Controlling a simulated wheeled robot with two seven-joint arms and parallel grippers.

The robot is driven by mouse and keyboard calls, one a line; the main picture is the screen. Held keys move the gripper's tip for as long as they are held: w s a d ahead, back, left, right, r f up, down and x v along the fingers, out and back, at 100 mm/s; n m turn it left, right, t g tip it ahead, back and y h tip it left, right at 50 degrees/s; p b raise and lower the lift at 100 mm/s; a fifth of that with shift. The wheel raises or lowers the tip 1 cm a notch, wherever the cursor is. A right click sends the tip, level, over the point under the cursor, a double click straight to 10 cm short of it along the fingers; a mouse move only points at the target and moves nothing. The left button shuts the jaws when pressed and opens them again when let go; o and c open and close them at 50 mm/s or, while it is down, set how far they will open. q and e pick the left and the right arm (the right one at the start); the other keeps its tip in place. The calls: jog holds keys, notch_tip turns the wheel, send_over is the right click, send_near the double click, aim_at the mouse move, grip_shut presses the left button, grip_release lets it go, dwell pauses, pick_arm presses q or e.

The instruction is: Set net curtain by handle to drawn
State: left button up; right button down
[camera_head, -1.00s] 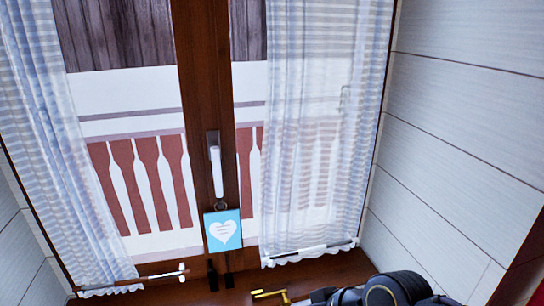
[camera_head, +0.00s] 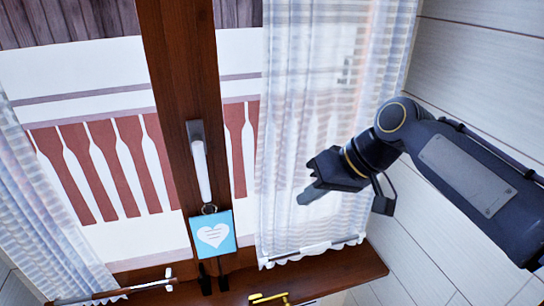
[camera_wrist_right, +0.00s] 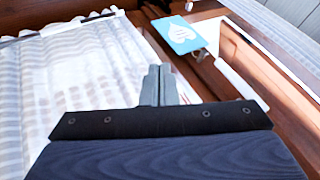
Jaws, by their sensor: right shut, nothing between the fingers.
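A sheer checked net curtain hangs in two panels over the window. My left gripper is not in view.
A brown window post with a white window handle (camera_head: 201,170) stands between the panes. A blue heart tag (camera_head: 213,235) hangs from it. The brown sill (camera_head: 350,268) runs below, with a gold-coloured object (camera_head: 268,298) near it. A plank wall closes off the right.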

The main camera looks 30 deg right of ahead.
aim_at(253, 163)
jog(key=w+d+r, duration=0.7)
jog(key=r, duration=0.1)
jog(key=shift+w+a+f, duration=0.95)
jog(key=shift+a+f, duration=0.25)
jog(key=shift+a, duration=0.1)
jog(key=shift+w+a+f, duration=0.95)
jog(key=shift+a+f, duration=0.3)
jog(key=shift+w+a+f, duration=0.95)
jog(key=shift+a+f, duration=0.25)
jog(key=shift+a, duration=0.1)
jog(key=shift+a+p, duration=0.1)
jog(key=shift+p, duration=0.2)
jog(key=a, duration=0.2)
jog(key=w+a, duration=0.1)
jog(key=a, duration=0.1)
